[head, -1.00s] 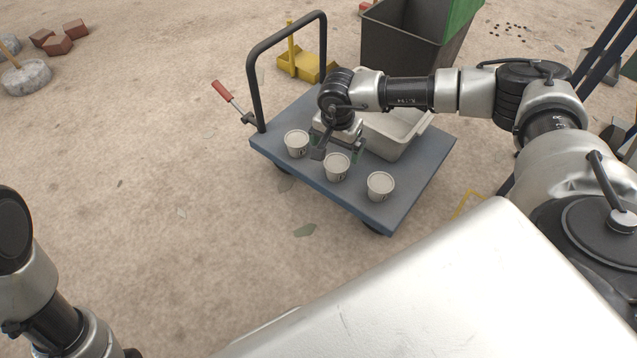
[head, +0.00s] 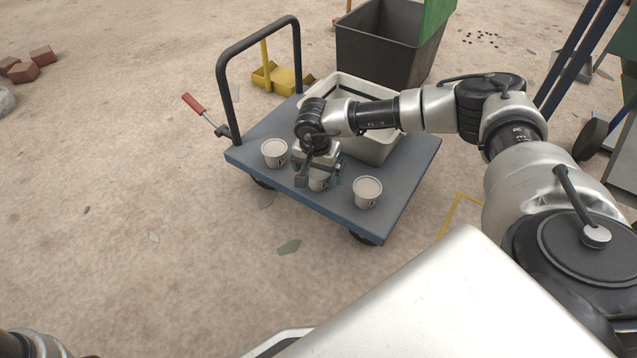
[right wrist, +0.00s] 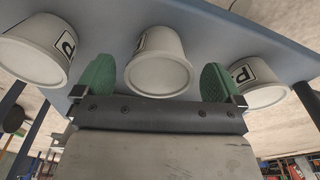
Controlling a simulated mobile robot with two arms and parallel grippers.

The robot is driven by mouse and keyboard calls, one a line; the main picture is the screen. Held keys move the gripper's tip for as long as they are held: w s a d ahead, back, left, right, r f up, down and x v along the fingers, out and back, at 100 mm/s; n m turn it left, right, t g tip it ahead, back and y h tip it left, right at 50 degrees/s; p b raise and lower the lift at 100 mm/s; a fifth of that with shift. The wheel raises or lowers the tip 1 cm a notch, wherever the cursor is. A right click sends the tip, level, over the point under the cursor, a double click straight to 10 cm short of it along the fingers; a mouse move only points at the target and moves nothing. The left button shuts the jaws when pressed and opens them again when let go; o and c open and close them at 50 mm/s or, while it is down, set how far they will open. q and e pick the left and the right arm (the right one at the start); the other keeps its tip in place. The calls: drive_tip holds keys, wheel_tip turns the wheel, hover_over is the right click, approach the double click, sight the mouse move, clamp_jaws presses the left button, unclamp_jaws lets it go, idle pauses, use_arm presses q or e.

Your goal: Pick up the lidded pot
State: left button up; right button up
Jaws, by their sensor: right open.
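Three pale pots with flat lids stand in a row on the blue cart (head: 399,195): a left pot (head: 274,153), a middle pot (head: 319,184) and a right pot (head: 367,192). My right gripper (head: 318,177) is over the middle pot and hides most of it. In the right wrist view, the open green fingers (right wrist: 157,80) stand on either side of the middle pot (right wrist: 158,70), with gaps visible. The other pots lie outside the fingers, and labels with a letter show on their sides. My left gripper is out of view.
A white bin (head: 372,148) stands on the cart just behind my right gripper. The cart's black handle (head: 222,85) rises at the left. A dark container (head: 375,55) and a yellow object (head: 275,78) are behind. The ground in front is mostly clear.

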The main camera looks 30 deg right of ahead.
wheel_tip(320, 180, down, 2)
drive_tip(key=shift+d+b, duration=0.1)
drive_tip(key=shift+b, duration=0.2)
drive_tip(key=shift+r, duration=0.1)
drive_tip(key=c, duration=1)
drive_tip(key=shift+r, duration=0.1)
drive_tip(key=shift+c, duration=0.2)
